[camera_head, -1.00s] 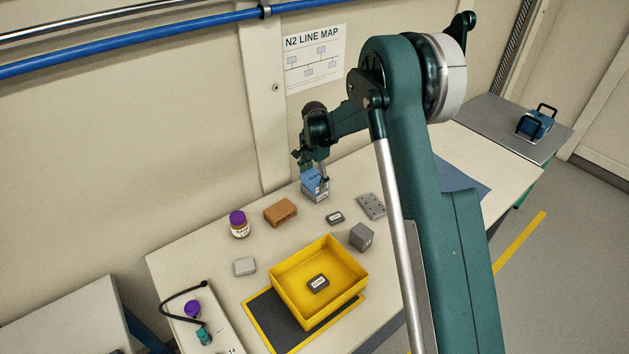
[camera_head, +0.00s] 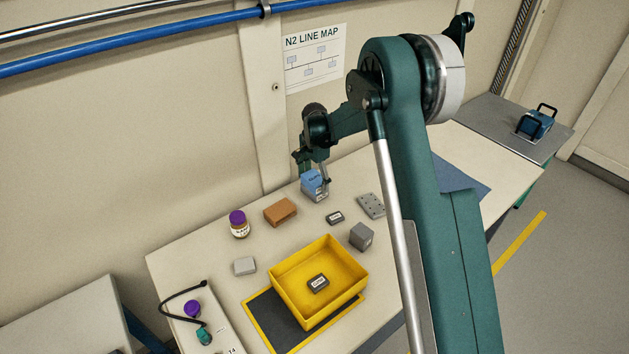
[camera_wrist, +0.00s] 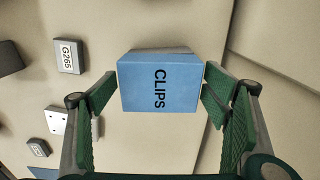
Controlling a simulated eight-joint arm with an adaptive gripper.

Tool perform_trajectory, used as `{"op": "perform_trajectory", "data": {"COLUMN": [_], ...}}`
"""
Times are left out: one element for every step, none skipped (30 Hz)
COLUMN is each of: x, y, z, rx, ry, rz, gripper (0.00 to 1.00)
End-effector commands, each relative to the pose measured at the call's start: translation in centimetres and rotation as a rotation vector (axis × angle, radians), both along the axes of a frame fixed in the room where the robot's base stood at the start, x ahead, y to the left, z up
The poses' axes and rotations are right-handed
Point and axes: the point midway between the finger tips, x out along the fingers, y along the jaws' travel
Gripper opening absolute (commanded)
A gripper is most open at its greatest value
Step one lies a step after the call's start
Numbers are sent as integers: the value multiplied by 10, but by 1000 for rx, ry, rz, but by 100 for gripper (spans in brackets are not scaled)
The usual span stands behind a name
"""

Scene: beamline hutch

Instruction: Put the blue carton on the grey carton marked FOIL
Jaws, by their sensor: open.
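The blue carton (camera_head: 313,181), marked CLIPS in the wrist view (camera_wrist: 158,84), sits upright against the wall side of the table. It appears to rest on a grey carton (camera_head: 318,197), of which a low strip shows beneath it; a thin grey edge also shows behind it in the wrist view (camera_wrist: 155,50). Any FOIL marking on that grey carton is not legible. My gripper (camera_wrist: 160,80) is open, with one green finger on each side of the blue carton and narrow gaps beside it. In the head view, my gripper (camera_head: 321,172) is at the carton, partly hiding it.
A brown box (camera_head: 280,212) and a purple-lidded jar (camera_head: 239,226) stand left of the cartons. A perforated grey plate (camera_head: 371,206), a small labelled block (camera_head: 335,218) and a dark grey box (camera_head: 362,237) lie in front. A yellow tray (camera_head: 340,259) stands nearer.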

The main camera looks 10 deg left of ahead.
Motion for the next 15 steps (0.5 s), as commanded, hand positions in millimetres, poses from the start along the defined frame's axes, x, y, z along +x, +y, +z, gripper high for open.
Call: {"op": "perform_trajectory", "data": {"x": [0,0,0,0,0,0,0,0,0,0,0,0,0,0,0], "y": [0,0,0,0,0,0,0,0,0,0,0,0,0,0,0], "z": [1,1,2,3,4,7,9,12,16,19,23,29,33,38,44], "rx": [0,0,0,0,0,0,0,0,0,0,0,0,0,0,0], "ry": [0,0,0,0,0,0,0,0,0,0,0,0,0,0,0], "rz": [0,0,0,0,0,0,0,0,0,0,0,0,0,0,0], "gripper": [75,75,75,75,75,75,75,75,75,75,75,75,75,75,75]}}
